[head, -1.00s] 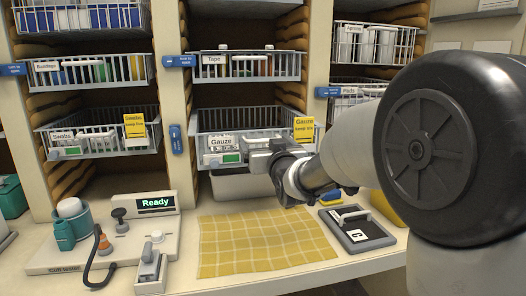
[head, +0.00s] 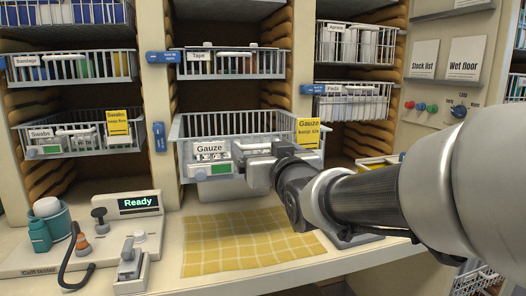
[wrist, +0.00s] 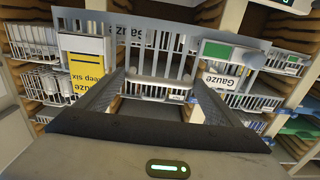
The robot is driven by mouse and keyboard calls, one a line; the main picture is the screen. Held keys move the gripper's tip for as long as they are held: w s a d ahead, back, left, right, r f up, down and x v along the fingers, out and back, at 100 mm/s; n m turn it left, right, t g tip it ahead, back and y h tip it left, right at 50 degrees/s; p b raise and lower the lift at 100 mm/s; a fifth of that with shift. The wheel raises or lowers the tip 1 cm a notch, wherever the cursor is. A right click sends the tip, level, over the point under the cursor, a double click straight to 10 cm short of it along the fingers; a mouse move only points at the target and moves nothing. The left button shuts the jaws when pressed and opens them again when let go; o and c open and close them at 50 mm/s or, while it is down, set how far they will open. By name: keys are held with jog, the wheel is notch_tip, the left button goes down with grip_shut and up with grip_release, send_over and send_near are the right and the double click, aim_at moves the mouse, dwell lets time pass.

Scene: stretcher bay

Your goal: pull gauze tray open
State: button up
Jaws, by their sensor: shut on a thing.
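The gauze tray (head: 182,152) is a grey wire basket in the middle column, with a white "Gauze" label, a green tag and a yellow "Gauze keep six" card on its front. It sticks out of its bay, past the tape tray above it. My gripper (head: 262,166) is at the middle of the tray's front, shut on its handle. In the wrist view the tray front (wrist: 185,55) appears upside down, and the handle (wrist: 152,86) lies across between the two fingers. My fingers hide part of the handle in the head view.
The tape tray (head: 235,63) is above. The swabs tray (head: 85,138) sticks out at left, the pads tray (head: 350,104) at right. Below lie a yellow checked cloth (head: 245,243) and a device reading "Ready" (head: 138,203). The counter's front edge is close below.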

jog(key=shift+d, duration=0.2)
jog(key=o, duration=1.2)
jog(key=shift+o, duration=0.2)
jog(key=shift+s, duration=0.15)
jog(key=b+v, duration=0.2)
jog(key=v, duration=1.5)
jog(key=shift+s+r, duration=0.1)
